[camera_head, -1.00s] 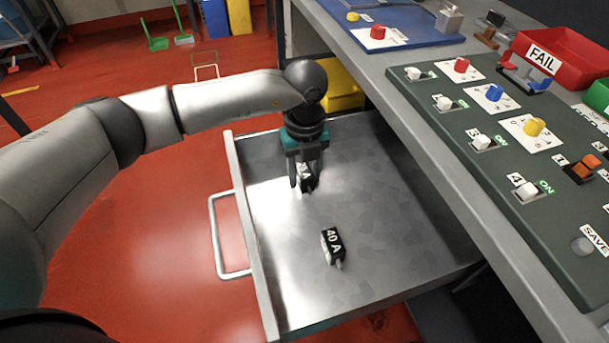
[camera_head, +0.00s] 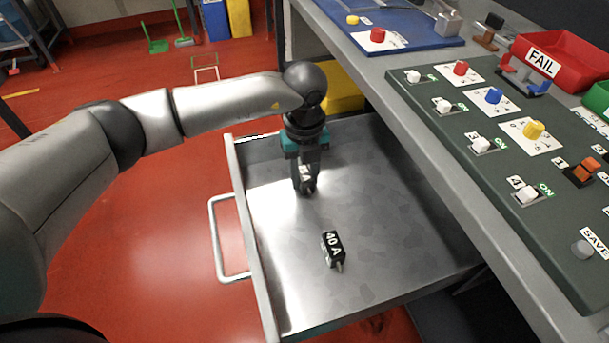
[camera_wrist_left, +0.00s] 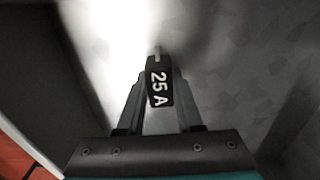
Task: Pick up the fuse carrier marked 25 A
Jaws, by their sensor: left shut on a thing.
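The fuse carrier marked 25 A is a small black block with white lettering, seen between my fingertips in the left wrist view (camera_wrist_left: 158,88) and partly hidden in the head view (camera_head: 306,185). My left gripper (camera_head: 306,178) points down into the open metal drawer (camera_head: 390,235) and is shut on this carrier; its fingers also show in the left wrist view (camera_wrist_left: 157,95). I cannot tell whether the carrier touches the drawer floor. A second black carrier marked 40 A (camera_head: 333,249) lies nearer in the drawer. My right gripper is not in view.
The drawer's front wall and handle (camera_head: 226,240) are at the left. The bench edge overhangs the right side, carrying a dark green panel (camera_head: 500,150) with knobs and switches. A red FAIL bin (camera_head: 570,60) and a blue board (camera_head: 400,30) are also on the bench.

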